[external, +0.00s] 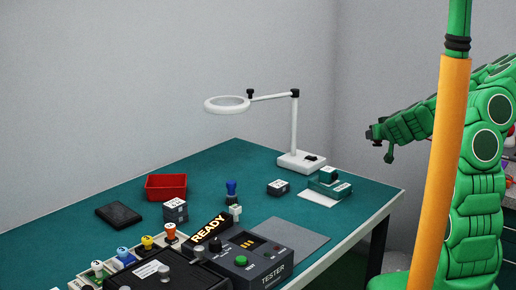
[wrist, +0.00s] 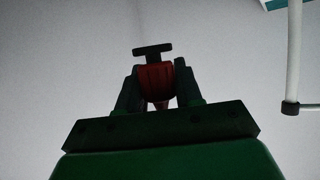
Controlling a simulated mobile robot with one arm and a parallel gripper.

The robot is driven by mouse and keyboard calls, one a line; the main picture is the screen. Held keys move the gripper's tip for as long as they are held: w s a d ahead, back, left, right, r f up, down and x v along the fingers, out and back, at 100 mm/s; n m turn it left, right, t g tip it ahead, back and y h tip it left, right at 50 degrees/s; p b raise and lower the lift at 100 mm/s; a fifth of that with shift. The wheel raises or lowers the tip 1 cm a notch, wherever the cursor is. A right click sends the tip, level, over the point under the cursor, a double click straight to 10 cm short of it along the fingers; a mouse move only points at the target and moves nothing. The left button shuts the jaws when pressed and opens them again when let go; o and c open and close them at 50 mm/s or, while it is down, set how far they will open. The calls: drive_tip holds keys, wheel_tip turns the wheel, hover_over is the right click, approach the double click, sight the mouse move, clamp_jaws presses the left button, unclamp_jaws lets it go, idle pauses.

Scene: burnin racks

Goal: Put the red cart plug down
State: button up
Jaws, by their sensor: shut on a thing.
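In the wrist view, the red plug (wrist: 155,76) with a dark crossbar on its end sits between the two dark fingers of my gripper (wrist: 156,90). The fingers are shut on it, one on each side. In the external view, my gripper (external: 376,137) is in the air off the right side of the green bench (external: 285,208). It is dark and small there, and the plug cannot be told apart from it. No cart shows clearly.
The bench holds a white magnifier lamp (external: 295,125), a red bin (external: 166,187), a black pad (external: 118,214), a blue plug (external: 231,188), a tester (external: 253,268) and several coloured plugs at the front left. Small items partly show at the far right edge.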

drive_tip(key=shift+w+d+f+m+h, duration=0.1)
drive_tip(key=shift+d+f+m+h, duration=0.1)
drive_tip(key=shift+d+m+h, duration=0.35)
drive_tip(key=shift+a, duration=0.15)
wheel_tip(320, 180, up, 11)
drive_tip(key=s+a+f+n+g+y, duration=0.25)
drive_tip(key=s+a+n+y, duration=0.25)
drive_tip(key=a, duration=0.5)
drive_tip(key=s+a+f+n+g+y, duration=0.1)
drive_tip(key=s+a+n+g+y, duration=0.2)
drive_tip(key=s+a+n+y, duration=0.45)
drive_tip(key=s+a+r+n+g, duration=0.3)
drive_tip(key=s+a+n+g, duration=0.6)
drive_tip(key=s, duration=0.5)
drive_tip(key=shift+m+g, duration=0.45)
drive_tip(key=shift+m, duration=0.15)
drive_tip(key=shift+a+f, duration=0.2)
drive_tip(key=shift+f, duration=4.5)
drive_tip(key=shift+a+f, duration=0.2)
drive_tip(key=shift+f, duration=4.45)
drive_tip(key=shift+f, duration=0.45)
